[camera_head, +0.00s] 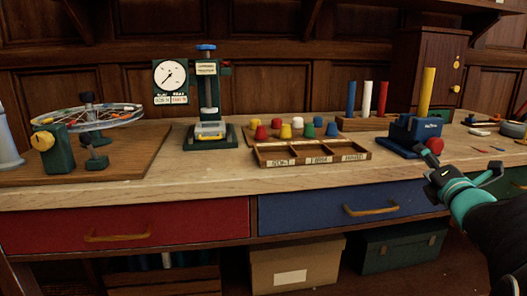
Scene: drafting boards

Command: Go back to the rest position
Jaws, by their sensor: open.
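My gripper (427,158) is at the right of the view, at the end of my dark arm with its teal band. It is open, and I see nothing held in it. Its tips overlap the front of a blue device (402,133) in the picture; I cannot tell whether they touch it. A yellow rod (427,92) stands upright at this device, and a red knob (435,145) shows at its right side.
The wooden workbench (230,183) carries a compartment tray (312,153), several coloured caps, a rack (366,124) of upright rods, a green press (208,100) and a wheel stand (60,148). Small tools lie at the far right. The bench's front strip is mostly clear.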

